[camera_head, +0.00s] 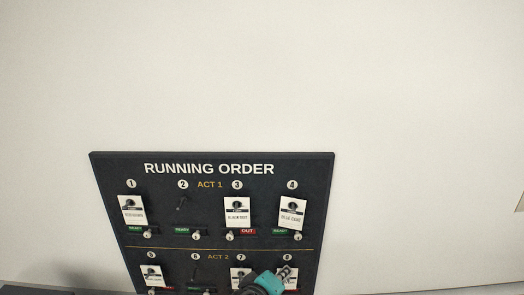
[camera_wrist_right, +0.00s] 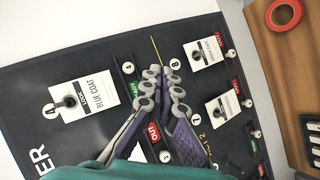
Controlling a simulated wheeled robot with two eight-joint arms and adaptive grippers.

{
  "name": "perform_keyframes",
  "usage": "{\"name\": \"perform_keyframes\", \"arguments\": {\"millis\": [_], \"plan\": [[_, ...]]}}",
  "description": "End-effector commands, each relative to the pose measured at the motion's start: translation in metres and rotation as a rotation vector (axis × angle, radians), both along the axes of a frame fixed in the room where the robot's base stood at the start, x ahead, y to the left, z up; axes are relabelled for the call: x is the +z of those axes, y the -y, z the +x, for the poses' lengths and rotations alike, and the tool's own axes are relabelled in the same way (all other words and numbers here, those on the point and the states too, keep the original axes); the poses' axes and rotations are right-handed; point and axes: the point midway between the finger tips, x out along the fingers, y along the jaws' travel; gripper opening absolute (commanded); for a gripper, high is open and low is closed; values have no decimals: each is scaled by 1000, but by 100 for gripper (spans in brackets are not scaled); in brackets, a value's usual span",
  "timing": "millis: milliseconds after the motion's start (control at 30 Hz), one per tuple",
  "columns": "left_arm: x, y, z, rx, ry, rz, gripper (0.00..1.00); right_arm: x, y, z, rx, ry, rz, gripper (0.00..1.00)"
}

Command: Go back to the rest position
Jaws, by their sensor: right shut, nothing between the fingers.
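My right gripper (camera_head: 285,275) is at the lower right of the dark RUNNING ORDER board (camera_head: 215,168), in front of the ACT 2 row near tags 7 and 8. In the right wrist view, its grey fingertips (camera_wrist_right: 162,75) are together with nothing between them. They are over the board beside the number 8 disc; I cannot tell whether they touch it. The BLUE COAT tag (camera_head: 292,212) hangs at hook 4, above the gripper in the head view; it also shows in the right wrist view (camera_wrist_right: 88,98). My left gripper is not in view.
White tags hang at hooks 1 (camera_head: 133,210), 3 (camera_head: 237,213) and 5 (camera_head: 153,277). Hooks 2 (camera_head: 181,204) and 6 hold no tag. Knobs stick out below the tags. A red tape roll (camera_wrist_right: 283,14) lies on a wooden surface (camera_wrist_right: 275,55). The wall above the board is bare.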

Motion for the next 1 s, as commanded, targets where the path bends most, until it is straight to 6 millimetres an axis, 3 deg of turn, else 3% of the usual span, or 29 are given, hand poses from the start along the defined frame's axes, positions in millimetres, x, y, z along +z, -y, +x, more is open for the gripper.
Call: {"name": "perform_keyframes", "arguments": {"millis": [33,200,400,500,600,700,1000], "plan": [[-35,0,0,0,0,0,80,-47,26,-7,-36,-44,51,0],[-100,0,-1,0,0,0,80,-152,83,-41,-127,-175,285,0],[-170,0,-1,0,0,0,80,-256,116,-85,-227,-224,597,0],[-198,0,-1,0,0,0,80,-294,122,-100,-267,-210,740,0],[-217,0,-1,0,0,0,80,-317,125,-110,-298,-185,848,0],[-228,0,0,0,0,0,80,-329,126,-114,-315,-164,918,0],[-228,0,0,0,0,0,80,-330,125,-116,-321,-152,955,0]]}}
